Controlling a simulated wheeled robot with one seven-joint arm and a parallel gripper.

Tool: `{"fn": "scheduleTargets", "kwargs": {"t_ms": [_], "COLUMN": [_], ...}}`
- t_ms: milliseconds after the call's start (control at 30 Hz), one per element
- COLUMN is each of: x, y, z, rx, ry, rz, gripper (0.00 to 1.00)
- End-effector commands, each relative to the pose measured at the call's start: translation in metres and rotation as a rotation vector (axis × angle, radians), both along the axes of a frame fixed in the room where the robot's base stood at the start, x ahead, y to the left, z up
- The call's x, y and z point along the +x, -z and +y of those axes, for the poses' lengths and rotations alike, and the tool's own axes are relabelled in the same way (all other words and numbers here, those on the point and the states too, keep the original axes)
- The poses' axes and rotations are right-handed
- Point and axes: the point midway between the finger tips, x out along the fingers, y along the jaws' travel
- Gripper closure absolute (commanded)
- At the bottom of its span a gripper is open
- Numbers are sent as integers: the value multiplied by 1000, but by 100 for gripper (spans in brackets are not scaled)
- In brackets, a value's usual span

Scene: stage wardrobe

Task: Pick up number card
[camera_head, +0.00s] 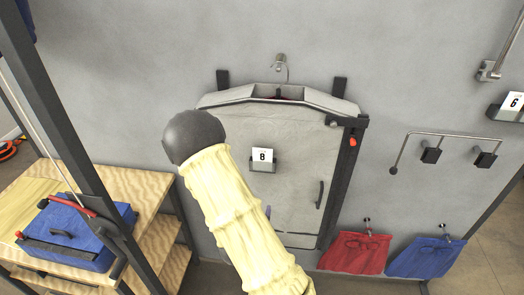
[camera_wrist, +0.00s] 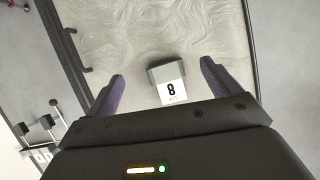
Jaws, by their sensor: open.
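A card "6" (camera_head: 514,101), a rail (camera_head: 440,135), and red (camera_head: 356,252) and blue (camera_head: 426,257) bags are further right. A wooden bench (camera_head: 150,180) with a blue case (camera_head: 75,235) stands left.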

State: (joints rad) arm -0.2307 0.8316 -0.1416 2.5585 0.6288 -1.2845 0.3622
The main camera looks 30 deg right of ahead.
Motion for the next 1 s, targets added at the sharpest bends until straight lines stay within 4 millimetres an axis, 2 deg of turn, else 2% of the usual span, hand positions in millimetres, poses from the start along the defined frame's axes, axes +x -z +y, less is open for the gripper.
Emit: {"fn": "scheduleTargets", "kwargs": {"t_ms": [33,100,300,733,1000], "x": [-2,-5,-12,-13,-2], "y": [-13,-26,-54,-58,-53], "z": [-4,-9,-10,-9,-16], "rx": [-54,-130,-293,-323,-321], "ry": [8,12,-12,-22,-19], "rz": [-37,-105,-247,-280,-283], "gripper": [11,11,11,11,11]}}
